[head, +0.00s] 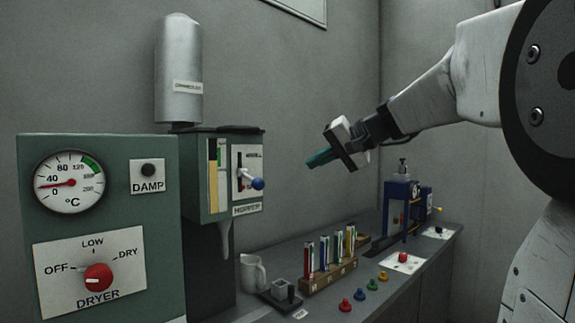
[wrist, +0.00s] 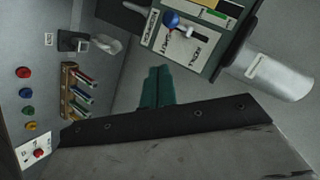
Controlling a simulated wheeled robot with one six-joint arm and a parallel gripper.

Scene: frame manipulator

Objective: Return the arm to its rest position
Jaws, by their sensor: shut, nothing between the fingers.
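My gripper (head: 318,159) is at the end of my arm, which reaches in from the right in the head view. Its teal fingers are shut with nothing between them. They point left toward the hopper and are in the air above the counter, apart from everything. In the wrist view the closed teal fingers (wrist: 156,87) show in the middle, with a grey wall behind them.
The green hopper box (head: 222,175) with a blue-knobbed lever stands left of my gripper. The dryer panel (head: 100,225) is at the front left. Below on the counter are a jug (head: 252,273), a rack (head: 328,274) of coloured pieces and a blue press (head: 400,208).

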